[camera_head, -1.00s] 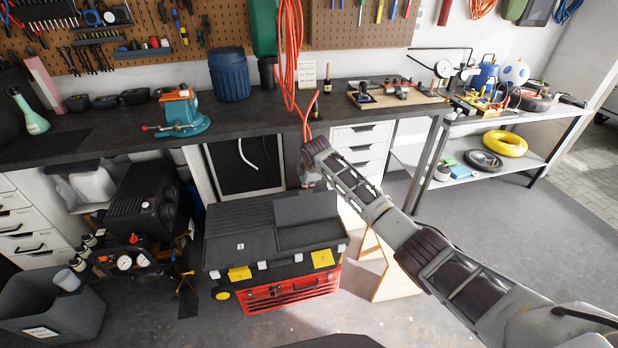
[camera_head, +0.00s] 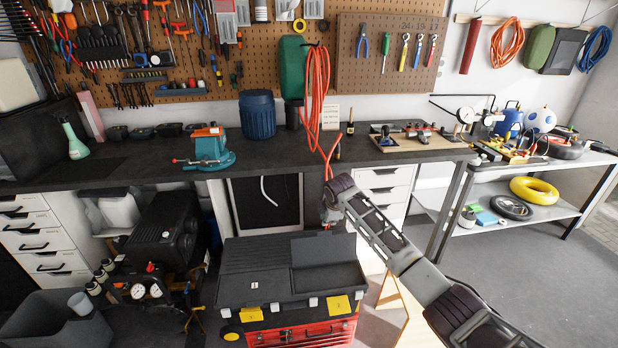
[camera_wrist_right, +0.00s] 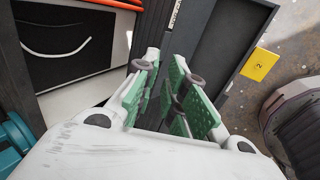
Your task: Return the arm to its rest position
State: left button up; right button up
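My right arm (camera_head: 387,243) comes in from the lower right in the head view and reaches toward the front of the workbench. My right gripper (camera_head: 331,212) is at its far end, in front of the bench and above the back of the toolbox (camera_head: 262,287). It is small and partly hidden by the wrist there. In the right wrist view the gripper (camera_wrist_right: 166,75) shows two green-padded fingers apart, with nothing visible between them. The dark toolbox lies beyond the fingers. My left arm and gripper are not in view.
The workbench (camera_head: 345,155) carries a teal vise (camera_head: 208,150), a blue bin (camera_head: 257,114) and a fixture board. An orange hose (camera_head: 318,90) hangs down near my right gripper. A compressor (camera_head: 165,235) stands left of the toolbox. Grey floor (camera_head: 520,270) is free at right.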

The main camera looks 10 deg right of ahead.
jog(key=s+a+f+m, duration=0.1)
jog(key=s+f+m, duration=0.15)
jog(key=s, duration=0.35)
jog(key=s+a+f+m+g+y, duration=0.1)
jog(key=s+f, duration=0.3)
jog(key=s, duration=0.2)
jog(key=s+a+f+m, duration=0.2)
jog(key=s+f, duration=0.1)
jog(key=s, duration=0.4)
jog(key=s+d+r+m, duration=0.1)
jog(key=s+d+m, duration=0.25)
jog(key=s, duration=0.55)
jog(key=s+d+m+g+h, duration=0.1)
jog(key=s+d+m, duration=0.25)
jog(key=s, duration=0.45)
jog(key=s+d+r+m, duration=0.1)
jog(key=s+d+m, duration=0.25)
jog(key=s, duration=0.55)
notch_tip(320, 180, down, 33)
jog(key=s+g, duration=0.1)
jog(key=s, duration=0.1)
jog(key=s+d+f, duration=0.3)
jog(key=s+f, duration=0.7)
jog(key=s+d+f+g, duration=0.1)
jog(key=s+d+f, duration=0.2)
jog(key=s+f, duration=0.7)
jog(key=shift+s+d, duration=0.2)
jog(key=shift+s, duration=0.55)
